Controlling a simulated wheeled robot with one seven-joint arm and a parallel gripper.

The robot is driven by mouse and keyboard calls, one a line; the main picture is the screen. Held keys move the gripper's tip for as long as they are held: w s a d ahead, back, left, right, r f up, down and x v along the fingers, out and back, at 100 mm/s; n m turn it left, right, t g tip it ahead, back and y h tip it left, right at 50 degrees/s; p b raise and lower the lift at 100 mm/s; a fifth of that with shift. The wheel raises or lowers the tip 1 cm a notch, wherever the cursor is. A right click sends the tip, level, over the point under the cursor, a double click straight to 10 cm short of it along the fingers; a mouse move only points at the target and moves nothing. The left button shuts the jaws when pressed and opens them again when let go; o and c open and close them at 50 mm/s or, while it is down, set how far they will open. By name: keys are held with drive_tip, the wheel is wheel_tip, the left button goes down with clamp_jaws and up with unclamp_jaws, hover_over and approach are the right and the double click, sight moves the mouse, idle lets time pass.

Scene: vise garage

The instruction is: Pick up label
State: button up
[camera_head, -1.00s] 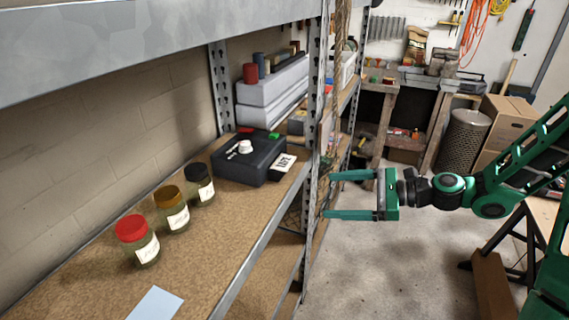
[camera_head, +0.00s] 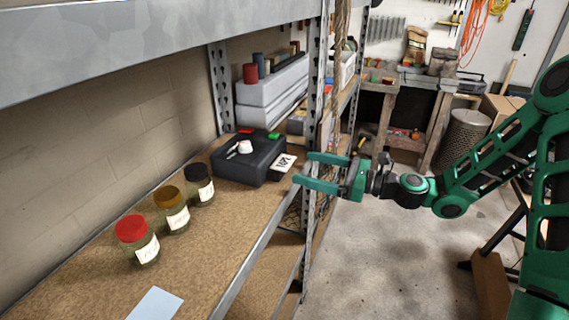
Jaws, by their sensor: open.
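A small white label (camera_head: 284,163) with dark lettering shows at the right side of a black box (camera_head: 247,160) on the shelf. I cannot tell whether it lies on the shelf or leans on the box. My gripper (camera_head: 303,169) is open and empty, with its fingers pointing left. The fingertips are at the shelf's front edge near the upright post, just right of the label in the picture. I cannot tell the exact gap, but they look apart.
Three jars with red (camera_head: 137,240), brown (camera_head: 171,208) and black (camera_head: 200,185) lids stand left of the box. A pale blue sheet (camera_head: 156,304) lies in front. A metal post (camera_head: 318,95) and hanging rope (camera_head: 340,60) stand beside my gripper. An upper shelf beam (camera_head: 130,45) runs overhead.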

sight(286, 163)
drive_tip(key=shift+x, duration=1.85)
drive_tip(key=c, duration=1.1)
drive_tip(key=shift+c, duration=0.2)
